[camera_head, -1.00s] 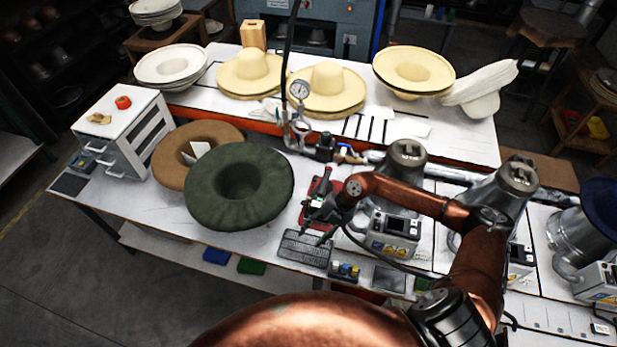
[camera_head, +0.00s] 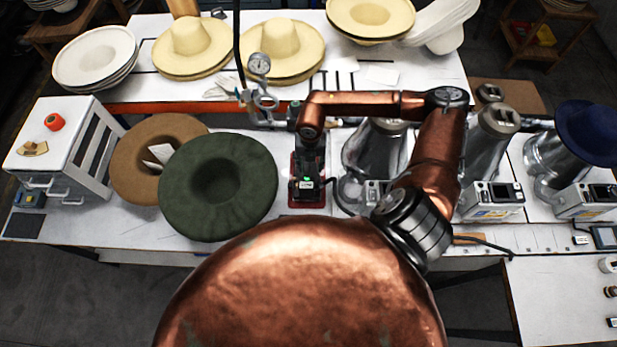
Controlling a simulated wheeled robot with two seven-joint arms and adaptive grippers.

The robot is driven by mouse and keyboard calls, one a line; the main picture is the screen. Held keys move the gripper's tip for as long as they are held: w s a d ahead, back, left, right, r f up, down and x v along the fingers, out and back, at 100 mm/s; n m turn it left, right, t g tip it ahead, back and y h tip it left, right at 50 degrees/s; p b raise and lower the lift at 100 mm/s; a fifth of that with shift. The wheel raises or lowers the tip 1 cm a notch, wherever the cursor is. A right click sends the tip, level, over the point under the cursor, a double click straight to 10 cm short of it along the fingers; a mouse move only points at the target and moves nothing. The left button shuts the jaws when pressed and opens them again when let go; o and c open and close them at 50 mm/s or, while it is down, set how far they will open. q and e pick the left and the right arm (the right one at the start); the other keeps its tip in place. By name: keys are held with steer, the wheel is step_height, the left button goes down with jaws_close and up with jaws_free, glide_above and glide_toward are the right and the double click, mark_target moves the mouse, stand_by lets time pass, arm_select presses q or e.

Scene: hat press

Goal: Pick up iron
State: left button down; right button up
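The iron, as far as I can make it out, is a red thing (camera_head: 308,203) on the white table between the dark green hat and the metal hat machines. Only red parts at its near end and sides show; my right arm and gripper hide the rest. My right gripper (camera_head: 307,184) points down directly over it. Its fingers are hidden from this angle, so I cannot tell whether they are open, shut or touching the iron. My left gripper is not in view.
The dark green hat (camera_head: 220,190) lies close to the left of the gripper, overlapping a brown hat (camera_head: 130,170). Metal machines with control boxes (camera_head: 490,199) stand at right. A pressure gauge (camera_head: 260,64) and pipes are behind. Pale hats (camera_head: 282,45) fill the back table.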

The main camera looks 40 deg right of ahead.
mark_target(307, 167)
steer(key=w+f, duration=0.2)
steer(key=f, duration=0.1)
steer(key=shift+w+a+f, duration=0.1)
steer(key=shift+a+f, duration=0.05)
steer(key=shift+a, duration=0.05)
steer(key=shift+s+d+f, duration=0.1)
steer(key=shift+s+f, duration=0.15)
steer(key=shift+s, duration=0.2)
steer(key=shift+w+f, duration=0.1)
steer(key=shift+w, duration=0.25)
steer(key=c, duration=0.5)
steer(key=shift+s, duration=0.2)
steer(key=c, duration=0.3)
steer(key=shift+c, duration=0.8)
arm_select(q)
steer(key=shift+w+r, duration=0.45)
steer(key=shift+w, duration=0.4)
arm_select(e)
jaws_close()
steer(key=shift+w+r, duration=0.15)
steer(key=shift+r, duration=0.05)
